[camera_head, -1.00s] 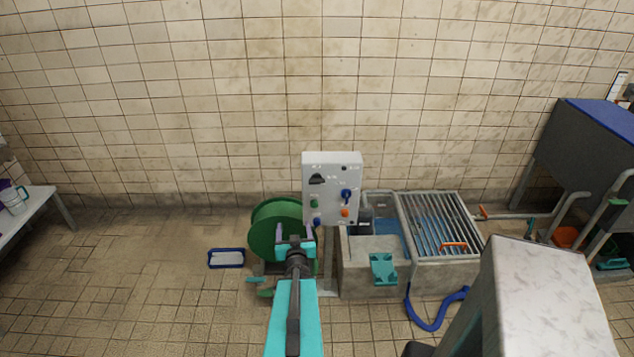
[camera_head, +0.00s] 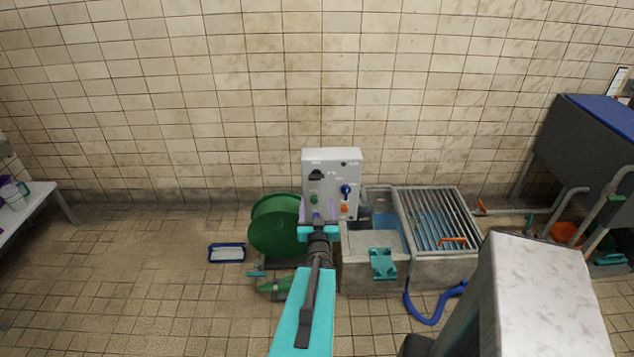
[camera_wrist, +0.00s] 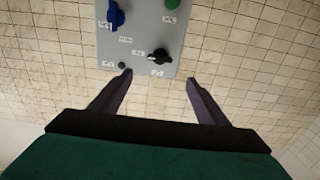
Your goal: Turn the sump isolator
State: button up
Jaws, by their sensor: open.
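A grey control box (camera_head: 330,164) stands upright by the tiled wall. It bears a black rotary knob (camera_head: 316,175) at upper left, a blue rotary knob (camera_head: 346,191) at right, a green button (camera_head: 314,199) and an orange button (camera_head: 344,208). The labels are too small to read, so I cannot tell which knob is the sump isolator. My gripper (camera_head: 319,212) is open and empty, in front of the box's lower part. In the wrist view the box appears upside down; the black knob (camera_wrist: 158,55) shows just beyond the gap between my fingers (camera_wrist: 159,76), apart from them.
A green hose reel (camera_head: 275,225) stands left of the box. A concrete sump (camera_head: 362,278) with a metal grating (camera_head: 425,205) and an orange handle lies to the right. A pale-topped block (camera_head: 545,285) is at front right. The floor at left is mostly clear.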

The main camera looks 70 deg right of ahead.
aim_at(316, 178)
jog(key=shift+d+f, duration=0.15)
jog(key=b+x, duration=0.4)
jog(key=b, duration=0.5)
jog(key=shift+w+d, duration=0.1)
jog(key=shift+w, duration=0.05)
jog(key=shift+d+b, duration=0.15)
jog(key=shift+b, duration=0.2)
jog(key=b+x, duration=0.1)
jog(key=b, duration=0.5)
jog(key=shift+w+d, duration=0.3)
jog(key=shift+w, duration=0.05)
jog(key=d+b, duration=0.1)
jog(key=b, duration=0.4)
jog(key=shift+w+d+r, duration=0.25)
jog(key=shift+d, duration=0.4)
jog(key=shift+x, duration=2.15)
